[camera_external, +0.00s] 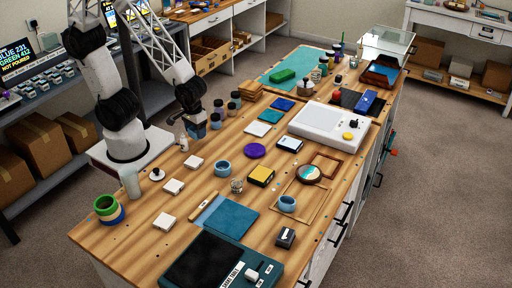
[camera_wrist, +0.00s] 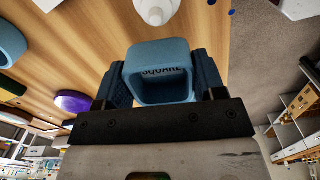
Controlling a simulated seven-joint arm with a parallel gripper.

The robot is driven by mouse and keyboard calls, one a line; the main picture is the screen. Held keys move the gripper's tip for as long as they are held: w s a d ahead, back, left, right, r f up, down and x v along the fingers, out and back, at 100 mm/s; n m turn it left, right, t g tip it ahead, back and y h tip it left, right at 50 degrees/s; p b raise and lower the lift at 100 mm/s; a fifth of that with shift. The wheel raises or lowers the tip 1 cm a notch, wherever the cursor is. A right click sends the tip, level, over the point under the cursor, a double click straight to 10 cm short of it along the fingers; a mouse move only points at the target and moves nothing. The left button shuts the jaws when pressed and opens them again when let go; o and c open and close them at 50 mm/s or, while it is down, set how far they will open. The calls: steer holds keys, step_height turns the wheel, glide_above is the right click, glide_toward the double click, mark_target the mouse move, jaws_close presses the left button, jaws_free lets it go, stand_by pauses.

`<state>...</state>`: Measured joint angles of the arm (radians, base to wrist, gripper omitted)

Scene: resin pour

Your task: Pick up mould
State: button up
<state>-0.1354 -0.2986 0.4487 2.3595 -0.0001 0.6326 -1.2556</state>
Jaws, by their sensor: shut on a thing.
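The mould (camera_wrist: 158,50) is a blue, square, open-topped block with rounded corners and lettering reading "SQUARE" inside. My gripper (camera_wrist: 160,78) is shut on it, with one dark ridged finger against each side. In the external view my gripper (camera_external: 193,117) points down near the back left edge of the wooden bench. The mould (camera_external: 197,131) shows as a small blue block under the fingers. I cannot tell whether its underside touches the bench.
A white bottle (camera_external: 184,144) stands close beside the mould. Dark-lidded jars (camera_external: 217,119) stand to the right. White square pieces (camera_external: 173,187) lie to the left.

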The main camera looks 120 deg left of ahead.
steer(key=s+d, duration=0.1)
steer(key=s, duration=0.8)
steer(key=shift+s+r, duration=0.2)
steer(key=shift+r, duration=0.25)
steer(key=shift+d, duration=0.1)
steer(key=w+a+r+n, duration=0.1)
steer(key=w+a, duration=0.1)
steer(key=w, duration=1.8)
steer(key=w+a+r+n, duration=0.1)
steer(key=w+a, duration=0.1)
steer(key=w, duration=1.8)
steer(key=shift+w+a+r, duration=0.1)
steer(key=shift+w, duration=0.05)
glide_above(308, 173)
steer(key=shift+w+f, duration=0.1)
steer(key=shift+f, duration=0.6)
